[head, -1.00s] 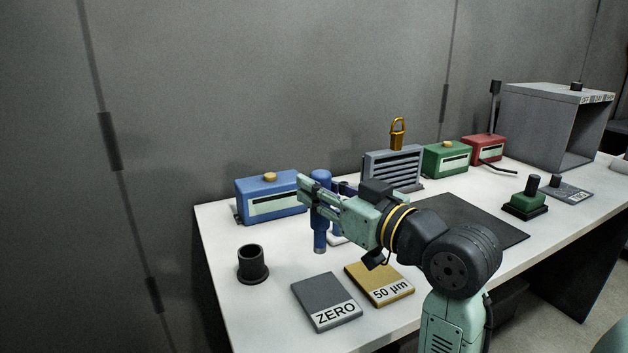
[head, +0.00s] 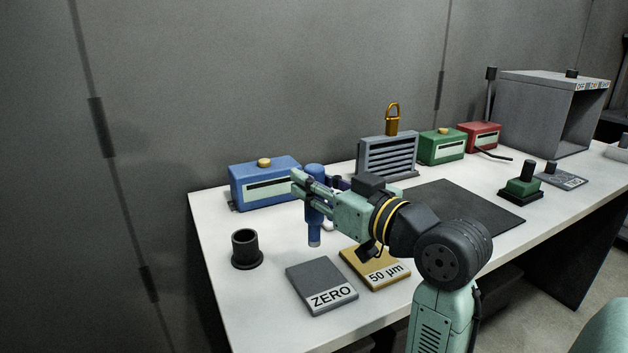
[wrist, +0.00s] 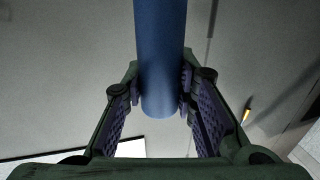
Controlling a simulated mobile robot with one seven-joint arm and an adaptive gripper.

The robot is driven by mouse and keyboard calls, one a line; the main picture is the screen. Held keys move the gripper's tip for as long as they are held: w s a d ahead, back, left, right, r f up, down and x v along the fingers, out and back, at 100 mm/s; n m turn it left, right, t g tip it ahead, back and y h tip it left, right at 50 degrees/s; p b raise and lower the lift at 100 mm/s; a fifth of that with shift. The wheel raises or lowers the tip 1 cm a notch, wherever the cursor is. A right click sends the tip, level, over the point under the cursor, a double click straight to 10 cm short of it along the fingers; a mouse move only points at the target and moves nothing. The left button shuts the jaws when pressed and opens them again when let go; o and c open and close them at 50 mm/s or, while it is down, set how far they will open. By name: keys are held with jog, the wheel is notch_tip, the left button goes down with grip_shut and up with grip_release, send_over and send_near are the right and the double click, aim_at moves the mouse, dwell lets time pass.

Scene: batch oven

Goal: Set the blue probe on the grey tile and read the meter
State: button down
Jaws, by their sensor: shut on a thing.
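My gripper (head: 313,190) is shut on the blue probe (head: 314,231), which hangs upright with its pale metal tip pointing down. In the wrist view, the blue probe (wrist: 160,60) stands between my two finger pads. The probe's tip appears above the table, behind the tiles and apart from them. The grey tile (head: 318,278), marked ZERO, lies flat near the table's front left. The blue meter (head: 240,190) stands behind and to the left of my gripper, with a pale display strip and an orange knob on top. Its reading is too small to make out.
A yellow tile (head: 365,262) marked 50 µm lies right beside the grey one. A black cup-like holder (head: 246,252) stands empty at left. A vented grey box (head: 388,157) with a padlock and a green meter (head: 441,149) stand behind my arm.

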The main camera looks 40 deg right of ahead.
aim_at(321, 222)
jog(key=shift+f+b, duration=2.2)
jog(key=shift+f, duration=0.75)
jog(key=shift+f+b, duration=0.35)
jog(key=shift+f, duration=0.1)
